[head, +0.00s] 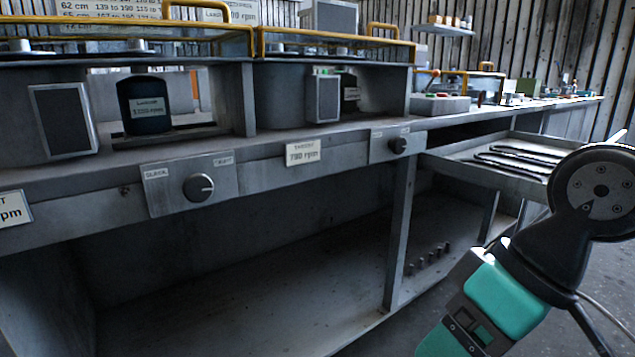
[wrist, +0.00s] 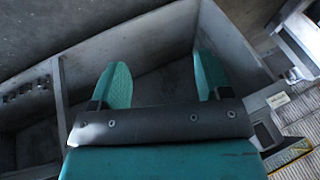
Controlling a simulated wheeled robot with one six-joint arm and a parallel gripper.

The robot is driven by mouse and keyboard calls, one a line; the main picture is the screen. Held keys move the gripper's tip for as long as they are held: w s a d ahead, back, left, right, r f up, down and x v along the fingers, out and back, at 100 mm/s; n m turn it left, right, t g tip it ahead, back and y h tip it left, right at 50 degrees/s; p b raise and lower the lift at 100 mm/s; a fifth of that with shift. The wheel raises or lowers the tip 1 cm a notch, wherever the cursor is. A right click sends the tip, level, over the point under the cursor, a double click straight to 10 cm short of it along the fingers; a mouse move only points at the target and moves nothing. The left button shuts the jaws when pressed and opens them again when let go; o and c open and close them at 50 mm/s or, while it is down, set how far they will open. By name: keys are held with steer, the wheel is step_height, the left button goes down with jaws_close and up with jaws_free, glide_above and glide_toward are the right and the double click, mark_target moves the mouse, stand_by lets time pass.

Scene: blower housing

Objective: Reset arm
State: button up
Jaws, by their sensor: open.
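My gripper shows in the wrist view (wrist: 160,85) with its two teal fingers spread apart and nothing between them. Behind the fingers lies a dark grey, shelf-like surface with a raised edge. In the head view my arm, with its teal and black links, stands at the lower right, in front of the bench; the fingertips are not clear there. Nothing is held.
A long grey bench (head: 350,140) carries two housings with yellow handles. Its front has a left knob (head: 199,187) and a right knob (head: 398,145). An open drawer (head: 470,158) with dark strips juts out near my arm. The lower shelf (head: 230,300) is largely bare.

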steer(key=s+d+h, duration=0.1)
steer(key=s+d, duration=0.1)
steer(key=s, duration=0.2)
step_height(320, 180, up, 34)
steer(key=p, duration=3.5)
steer(key=w+a+f+m+t+y+b, duration=0.1)
steer(key=w+f+m+t+y+b, duration=0.15)
steer(key=w+f+m+b, duration=0.65)
steer(key=w+a+f+m+t+y+b, duration=0.1)
steer(key=w+a+f+m+y+b, duration=0.2)
steer(key=w, duration=0.9)
steer(key=w+d+f+m+t+b, duration=0.4)
steer(key=w+d+f+m+t, duration=0.1)
steer(key=w+d+f+m, duration=0.3)
steer(key=w+d+f+m+t+b, duration=0.45)
steer(key=w+d+f+m, duration=0.2)
steer(key=d+m, duration=0.3)
steer(key=p, duration=1.5)
glide_toward(401, 145)
steer(key=shift+n+t+y, duration=0.25)
steer(key=shift+t+y, duration=0.1)
steer(key=shift+t, duration=0.05)
steer(key=x, duration=1)
steer(key=shift+w+f, duration=0.1)
steer(key=shift+f, duration=0.3)
